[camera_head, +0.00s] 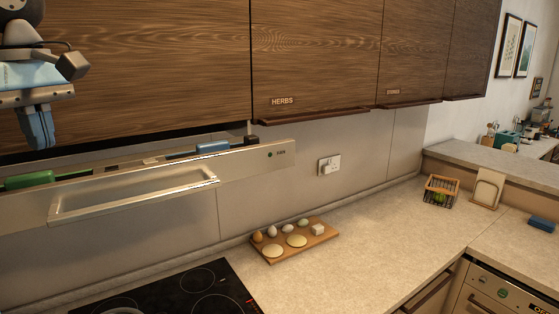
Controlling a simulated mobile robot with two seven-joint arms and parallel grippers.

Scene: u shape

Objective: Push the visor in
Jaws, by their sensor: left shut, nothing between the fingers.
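The visor (135,190) is the long metallic panel under the wooden upper cabinets. It stands out from below them, with a framed pale inset and a green dot with a small label at its right end. My left gripper (42,145) hangs at the upper left with its blue fingers pointing down, shut and empty. In the picture its tips are just above the visor's upper edge; I cannot tell whether they touch it. My right gripper is not in view.
A green object (28,180) and a blue object (212,146) show along the visor's top. Below lies a black cooktop (175,290). A wooden board (318,240) with eggs stands on the counter, a wire basket (441,191) farther right. Handles (312,116) jut out under the cabinets.

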